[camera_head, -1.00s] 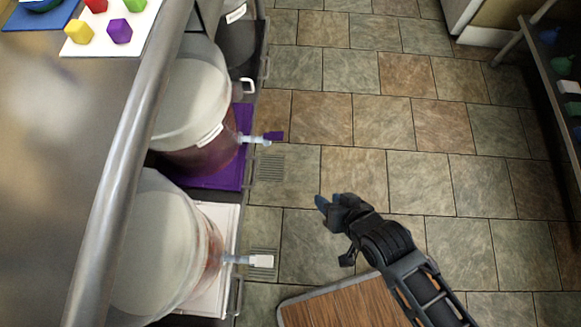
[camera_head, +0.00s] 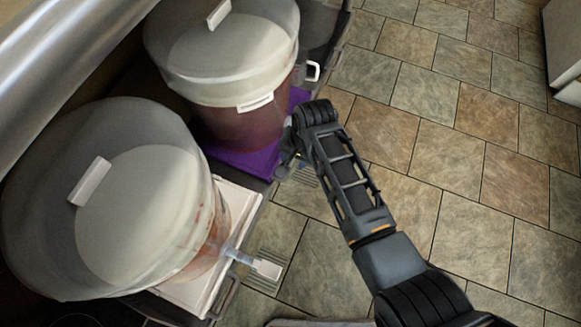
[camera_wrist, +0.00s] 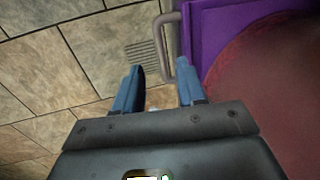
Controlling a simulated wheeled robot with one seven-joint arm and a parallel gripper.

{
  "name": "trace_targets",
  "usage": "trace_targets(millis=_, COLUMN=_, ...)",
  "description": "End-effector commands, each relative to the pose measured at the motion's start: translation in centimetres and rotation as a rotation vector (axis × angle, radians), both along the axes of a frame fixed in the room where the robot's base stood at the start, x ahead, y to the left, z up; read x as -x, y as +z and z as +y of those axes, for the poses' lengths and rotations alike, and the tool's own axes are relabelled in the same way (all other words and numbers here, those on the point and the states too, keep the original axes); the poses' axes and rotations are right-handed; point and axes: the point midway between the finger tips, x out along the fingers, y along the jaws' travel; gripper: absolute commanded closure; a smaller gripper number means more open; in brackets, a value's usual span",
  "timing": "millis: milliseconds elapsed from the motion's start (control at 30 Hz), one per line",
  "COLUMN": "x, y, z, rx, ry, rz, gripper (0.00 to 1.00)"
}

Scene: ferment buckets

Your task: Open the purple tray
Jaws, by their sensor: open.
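The purple tray (camera_head: 243,160) lies under a lidded bucket (camera_head: 230,60) of dark red liquid on the left in the head view. In the wrist view the purple tray (camera_wrist: 208,35) fills the upper right, with the red bucket (camera_wrist: 275,90) on it. A grey bar handle (camera_wrist: 164,48) stands out along the tray's front edge. My gripper (camera_wrist: 157,85) is open, its two blue fingers pointing at the handle, whose near end is close to the right finger. I cannot tell whether they touch.
A white tray (camera_head: 238,205) with another lidded bucket (camera_head: 140,215) stands nearer, its spigot (camera_head: 252,263) sticking out to the right. A grey counter edge (camera_head: 60,75) runs above left. Tiled floor (camera_head: 440,170) on the right is clear.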

Motion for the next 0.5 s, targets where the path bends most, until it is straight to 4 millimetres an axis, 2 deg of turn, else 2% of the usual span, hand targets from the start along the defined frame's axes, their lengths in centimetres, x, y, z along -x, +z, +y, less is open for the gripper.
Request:
trace_targets(millis=33, x=0.0, y=-1.1, z=0.1, rx=0.001, ry=0.000, rz=0.001, gripper=0.60)
trace_targets(millis=300, x=-0.3, y=-5.2, z=0.8, rx=0.000, ry=0.001, rz=-0.001, gripper=0.60)
trace_targets(millis=500, x=-0.4, y=-6.5, z=1.1, rx=0.000, ry=0.001, rz=-0.002, gripper=0.60)
